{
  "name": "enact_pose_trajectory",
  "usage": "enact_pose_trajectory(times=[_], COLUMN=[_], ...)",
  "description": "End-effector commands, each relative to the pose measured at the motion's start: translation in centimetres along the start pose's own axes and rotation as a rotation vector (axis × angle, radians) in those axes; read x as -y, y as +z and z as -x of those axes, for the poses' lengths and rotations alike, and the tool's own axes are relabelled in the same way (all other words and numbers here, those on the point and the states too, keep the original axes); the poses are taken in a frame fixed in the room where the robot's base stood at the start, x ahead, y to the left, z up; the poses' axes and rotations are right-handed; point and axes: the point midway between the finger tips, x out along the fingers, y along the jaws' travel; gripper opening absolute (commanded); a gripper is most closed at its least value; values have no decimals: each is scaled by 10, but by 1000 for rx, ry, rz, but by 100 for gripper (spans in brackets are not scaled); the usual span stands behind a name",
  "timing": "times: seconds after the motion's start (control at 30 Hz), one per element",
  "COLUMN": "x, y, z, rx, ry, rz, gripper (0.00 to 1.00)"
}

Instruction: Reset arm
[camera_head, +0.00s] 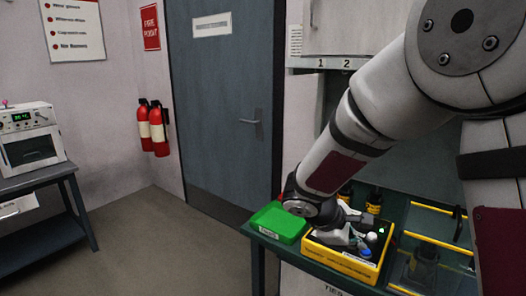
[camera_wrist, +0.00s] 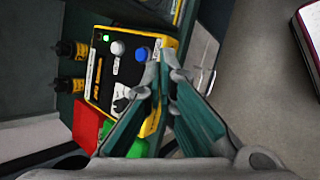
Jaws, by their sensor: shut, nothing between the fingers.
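My gripper shows in the wrist view (camera_wrist: 161,68) with its fingers together and nothing between them. Its tips overlap the edge of a yellow-edged pump unit (camera_wrist: 108,68), which has a white knob, a blue knob and a green light. I cannot tell how high the tips are above it. In the head view my arm reaches down from the upper right, and my gripper (camera_head: 347,238) is over the same yellow unit (camera_head: 345,262), partly hiding it.
A green tray (camera_head: 278,222) lies left of the unit on the bench. In the wrist view a red tray (camera_wrist: 87,125) and two dark bottles (camera_wrist: 70,66) are close by. A yellow-edged rack (camera_head: 440,243) is to the right. Open floor (camera_head: 160,240) lies left of the bench.

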Motion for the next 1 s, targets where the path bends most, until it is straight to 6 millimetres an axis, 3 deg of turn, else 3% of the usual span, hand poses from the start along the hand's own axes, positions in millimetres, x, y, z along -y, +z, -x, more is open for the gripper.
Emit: enact_pose_trajectory(times=[0.27, 0.4, 0.6, 0.8, 1.0], x=[11, 30, 67, 108, 140], y=[69, 109, 150, 174, 181], z=[42, 70, 108, 144, 171], rx=[-16, -48, -122, -231, -344], ry=[-95, -173, -291, -413, -515], rz=[-254, -437, -688, -920, -1087], gripper=[0, 0, 0, 0, 0])
